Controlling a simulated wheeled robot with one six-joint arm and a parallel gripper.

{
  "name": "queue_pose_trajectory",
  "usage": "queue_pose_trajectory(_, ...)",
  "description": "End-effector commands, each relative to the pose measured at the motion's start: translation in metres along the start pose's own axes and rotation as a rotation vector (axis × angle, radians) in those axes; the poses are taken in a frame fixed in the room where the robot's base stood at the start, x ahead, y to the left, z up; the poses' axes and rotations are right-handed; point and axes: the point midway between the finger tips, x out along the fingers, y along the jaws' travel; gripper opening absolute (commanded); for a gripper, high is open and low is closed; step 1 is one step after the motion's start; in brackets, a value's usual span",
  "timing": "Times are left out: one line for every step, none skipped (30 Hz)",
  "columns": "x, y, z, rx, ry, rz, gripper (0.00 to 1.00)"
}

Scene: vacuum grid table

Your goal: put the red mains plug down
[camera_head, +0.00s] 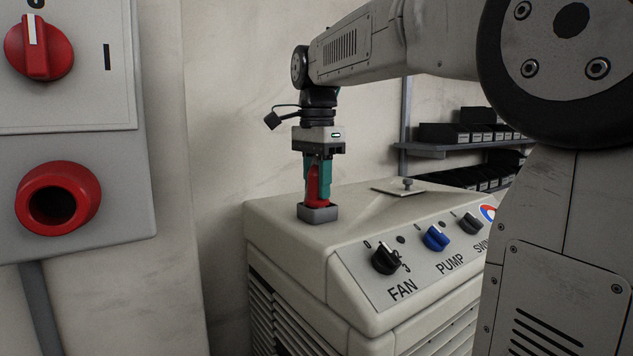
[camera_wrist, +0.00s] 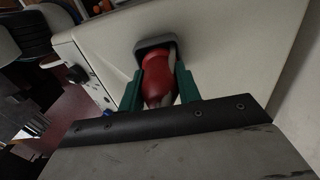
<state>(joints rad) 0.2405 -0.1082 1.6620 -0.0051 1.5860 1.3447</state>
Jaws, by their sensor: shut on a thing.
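The red mains plug (camera_head: 313,190) stands upright at the grey holder (camera_head: 318,213) on top of the cream cooler cabinet (camera_head: 280,226). Its lower end is at the holder's opening; I cannot tell how deep it sits. My gripper (camera_head: 319,182) points straight down from above, with its green fingers shut on the plug from both sides. In the wrist view the red plug (camera_wrist: 158,80) lies between the green fingers (camera_wrist: 158,92), with the grey holder (camera_wrist: 155,46) just beyond it. A pale strip shows beside the plug there.
The cabinet front has FAN (camera_head: 385,258) and PUMP (camera_head: 436,238) knobs and a third knob. A small metal knob on a plate (camera_head: 407,185) stands on the top to the right. A wall panel with a red switch (camera_head: 38,47) and red socket (camera_head: 58,198) is at left. Shelved bins (camera_head: 458,133) stand behind.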

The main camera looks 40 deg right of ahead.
Motion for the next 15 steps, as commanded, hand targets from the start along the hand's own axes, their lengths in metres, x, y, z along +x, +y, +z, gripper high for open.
queue_pose_trajectory(-0.0003, 0.0, -0.0001, 0.0, 0.0, 0.0, 0.0)
queue_pose_trajectory(-0.0003, 0.0, -0.0001, 0.0, 0.0, 0.0, 0.0)
queue_pose_trajectory(-0.0002, 0.0, -0.0001, 0.0, 0.0, 0.0, 0.0)
queue_pose_trajectory(0.0002, 0.0, -0.0001, 0.0, 0.0, 0.0, 0.0)
queue_pose_trajectory(0.0008, 0.0001, 0.0, 0.0, 0.0, 0.0, 0.0)
queue_pose_trajectory(0.002, 0.0001, 0.0, 0.0, 0.0, 0.0, 0.0)
queue_pose_trajectory(0.0029, 0.0001, 0.0, 0.0, 0.0, 0.0, 0.0)
queue_pose_trajectory(0.003, 0.0, -0.0001, 0.0, 0.0, 0.0, 0.39)
queue_pose_trajectory(0.0028, 0.0, -0.0001, 0.0, 0.0, 0.0, 0.5)
queue_pose_trajectory(0.0028, 0.0, -0.0001, 0.0, 0.0, 0.0, 0.55)
queue_pose_trajectory(0.0028, 0.0, -0.0001, 0.0, 0.0, 0.0, 0.55)
queue_pose_trajectory(0.0028, 0.0, -0.0001, 0.0, 0.0, 0.0, 0.55)
queue_pose_trajectory(0.0028, 0.0, -0.0001, 0.0, 0.0, 0.0, 0.55)
queue_pose_trajectory(0.0028, 0.0, -0.0001, 0.0, 0.0, 0.0, 0.55)
queue_pose_trajectory(0.0028, 0.0, -0.0001, 0.0, 0.0, 0.0, 0.55)
